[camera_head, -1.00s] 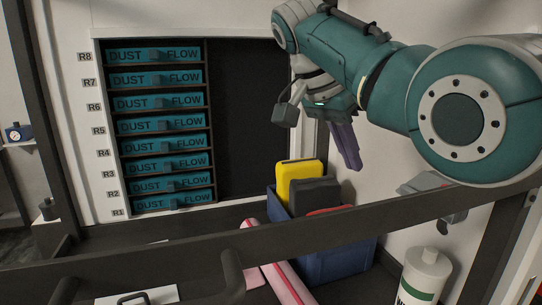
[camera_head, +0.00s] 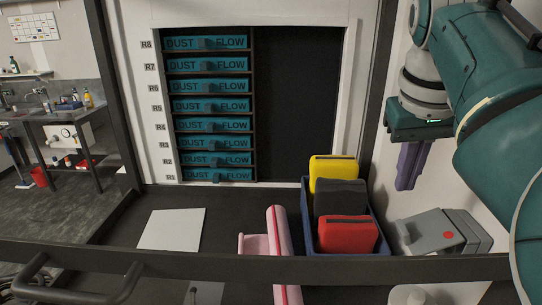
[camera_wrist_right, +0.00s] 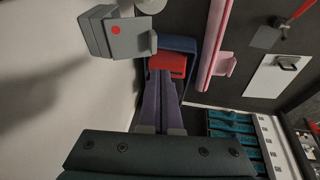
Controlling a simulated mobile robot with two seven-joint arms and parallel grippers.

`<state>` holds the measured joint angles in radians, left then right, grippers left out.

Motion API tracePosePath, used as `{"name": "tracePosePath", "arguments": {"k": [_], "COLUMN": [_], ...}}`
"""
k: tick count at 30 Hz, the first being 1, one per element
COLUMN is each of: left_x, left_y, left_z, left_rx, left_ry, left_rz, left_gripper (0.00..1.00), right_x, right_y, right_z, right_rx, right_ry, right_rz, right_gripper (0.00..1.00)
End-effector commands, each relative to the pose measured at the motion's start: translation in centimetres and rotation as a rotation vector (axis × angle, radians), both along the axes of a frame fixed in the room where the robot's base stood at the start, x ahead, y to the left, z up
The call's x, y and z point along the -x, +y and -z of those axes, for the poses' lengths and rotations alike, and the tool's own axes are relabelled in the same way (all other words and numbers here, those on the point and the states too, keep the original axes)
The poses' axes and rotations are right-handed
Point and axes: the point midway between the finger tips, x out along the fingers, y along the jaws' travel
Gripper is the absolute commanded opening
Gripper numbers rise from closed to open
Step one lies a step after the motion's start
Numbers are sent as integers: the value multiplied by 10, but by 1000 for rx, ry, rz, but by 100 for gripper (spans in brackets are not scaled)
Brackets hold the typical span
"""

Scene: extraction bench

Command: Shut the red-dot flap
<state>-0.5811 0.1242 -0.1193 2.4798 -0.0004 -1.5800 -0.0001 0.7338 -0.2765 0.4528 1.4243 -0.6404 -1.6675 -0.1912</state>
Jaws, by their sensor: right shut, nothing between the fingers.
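The red-dot flap (camera_wrist_right: 127,39) is a grey panel with a red dot and a small tab, on a grey box against the white wall. The box also shows in the head view (camera_head: 428,233) at the right, beside the blue bin. I cannot tell how far the flap stands open. My right gripper (camera_head: 408,166) has purple fingers, shut and empty, pointing down above and a little left of the box. In the wrist view its fingers (camera_wrist_right: 160,103) are apart from the flap, with the red block beyond. My left gripper is out of view.
The blue bin (camera_head: 308,222) holds yellow, black and red blocks. A pink bar (camera_head: 279,232) lies left of it, near a white plate (camera_head: 172,229). The rack of teal DUST FLOW cartridges (camera_head: 209,108) stands behind. A dark rail (camera_head: 200,252) crosses in front.

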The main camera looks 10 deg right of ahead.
Motion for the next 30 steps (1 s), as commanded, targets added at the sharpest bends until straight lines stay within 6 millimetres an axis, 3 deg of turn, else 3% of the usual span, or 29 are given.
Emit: {"name": "tracePosePath", "arguments": {"k": [6, 13, 30], "left_x": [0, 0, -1], "left_y": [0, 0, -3], "left_z": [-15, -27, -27], "left_rx": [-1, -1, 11], "left_ry": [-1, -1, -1], "left_rz": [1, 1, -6], "left_gripper": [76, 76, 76], "right_x": [-10, -8, -7], "right_y": [-9, -22, -27], "right_z": [39, 69, 80], "right_rx": [0, -1, 3], "right_ry": [4, 2, 0], "right_rz": [0, 1, 2], "right_gripper": [0, 0, 0]}}
